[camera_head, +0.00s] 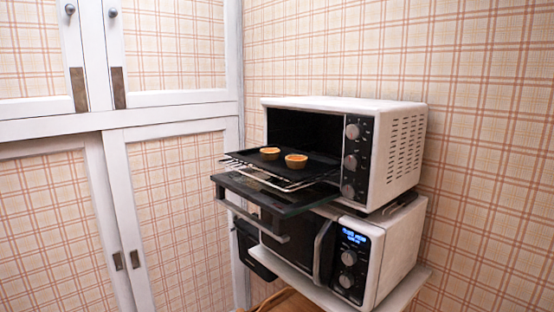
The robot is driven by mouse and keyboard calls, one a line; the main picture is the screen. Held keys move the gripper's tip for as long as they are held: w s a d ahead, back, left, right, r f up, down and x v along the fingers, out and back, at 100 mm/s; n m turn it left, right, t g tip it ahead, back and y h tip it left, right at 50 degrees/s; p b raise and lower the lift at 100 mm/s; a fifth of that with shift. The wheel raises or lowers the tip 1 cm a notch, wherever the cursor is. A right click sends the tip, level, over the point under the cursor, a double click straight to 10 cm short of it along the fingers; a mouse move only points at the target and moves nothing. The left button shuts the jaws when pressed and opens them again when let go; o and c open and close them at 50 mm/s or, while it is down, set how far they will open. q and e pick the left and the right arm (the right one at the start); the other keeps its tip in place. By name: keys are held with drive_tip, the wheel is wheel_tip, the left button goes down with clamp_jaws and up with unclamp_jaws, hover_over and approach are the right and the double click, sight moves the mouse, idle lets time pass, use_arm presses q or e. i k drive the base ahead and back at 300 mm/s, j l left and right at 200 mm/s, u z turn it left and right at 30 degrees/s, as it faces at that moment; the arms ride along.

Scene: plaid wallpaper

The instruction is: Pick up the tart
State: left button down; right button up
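Two small round tarts with golden crust and orange tops sit side by side on a dark baking tray (322,163). One tart (270,153) is at the left and a little farther back. The other tart (296,161) is at the right and nearer. The tray rests on a wire rack (272,181) that sticks out of the open white toaster oven (400,150). Nothing covers the tarts. Neither of my grippers shows in the head view.
The oven's glass door (290,198) is folded down below the rack. A white microwave (392,250) with a lit blue display stands under the oven, on a white shelf (412,283). White cupboards (175,117) with plaid panels stand at the left. A plaid wall (480,120) is behind.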

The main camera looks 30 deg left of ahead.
sight(293, 162)
drive_tip(key=i+l+u, duration=0.1)
drive_tip(key=l, duration=0.4)
drive_tip(key=i+l+u, duration=0.15)
drive_tip(key=l, duration=0.3)
drive_tip(key=l+u, duration=0.1)
drive_tip(key=l, duration=0.4)
